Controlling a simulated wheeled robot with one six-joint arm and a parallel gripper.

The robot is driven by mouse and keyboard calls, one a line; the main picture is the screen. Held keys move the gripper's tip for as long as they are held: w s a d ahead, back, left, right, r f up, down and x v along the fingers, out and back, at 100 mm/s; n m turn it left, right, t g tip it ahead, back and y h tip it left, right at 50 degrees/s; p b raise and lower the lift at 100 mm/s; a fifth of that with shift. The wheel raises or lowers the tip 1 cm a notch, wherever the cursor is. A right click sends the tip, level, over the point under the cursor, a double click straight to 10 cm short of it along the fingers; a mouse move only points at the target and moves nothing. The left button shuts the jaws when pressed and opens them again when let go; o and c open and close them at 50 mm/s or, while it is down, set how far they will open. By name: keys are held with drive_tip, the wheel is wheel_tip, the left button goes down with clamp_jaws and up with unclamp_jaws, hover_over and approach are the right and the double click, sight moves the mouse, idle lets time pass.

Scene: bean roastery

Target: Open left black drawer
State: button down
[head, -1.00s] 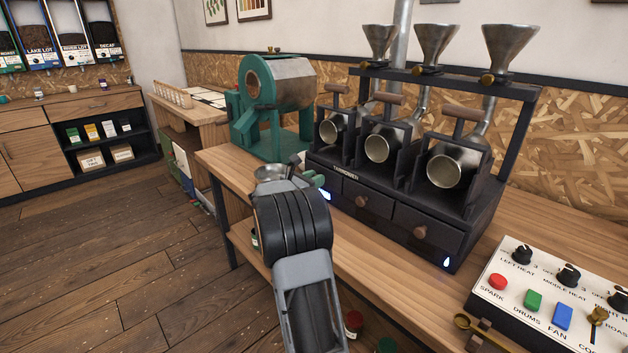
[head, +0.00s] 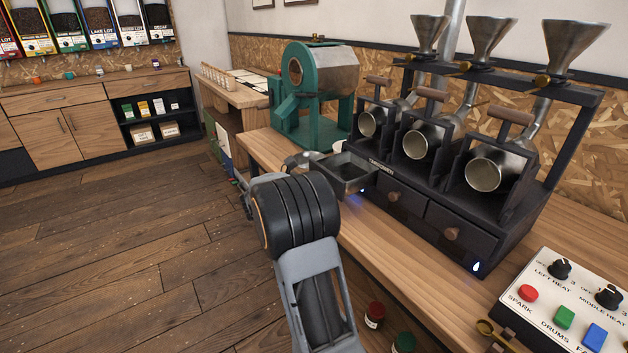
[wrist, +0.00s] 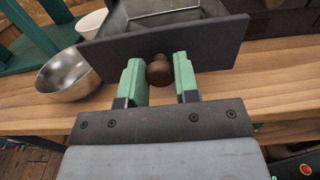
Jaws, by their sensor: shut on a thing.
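The left black drawer (head: 366,184) is pulled out of the machine's base and its open tray shows from above. In the wrist view its black front (wrist: 215,45) faces me, with a round brown knob (wrist: 159,71) in the middle. My gripper (wrist: 158,84) has its green fingers on either side of the knob and is shut on it. In the head view my wrist hides the fingers and the knob. The middle drawer (head: 402,199) and right drawer (head: 458,237) are closed.
A metal bowl (wrist: 68,77) stands on the wooden bench left of the drawer, close to it. A white bowl (wrist: 92,24) is behind it. A teal roaster (head: 305,120) stands at the back. A control panel (head: 540,330) is at the right.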

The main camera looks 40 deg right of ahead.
drive_tip(key=c, duration=0.9)
unclamp_jaws()
drive_tip(key=shift+o, duration=0.2)
drive_tip(key=shift+a, duration=0.1)
drive_tip(key=w+a+p, duration=0.1)
drive_tip(key=w+a, duration=0.1)
drive_tip(key=a, duration=1.1)
drive_tip(key=shift+a, duration=0.25)
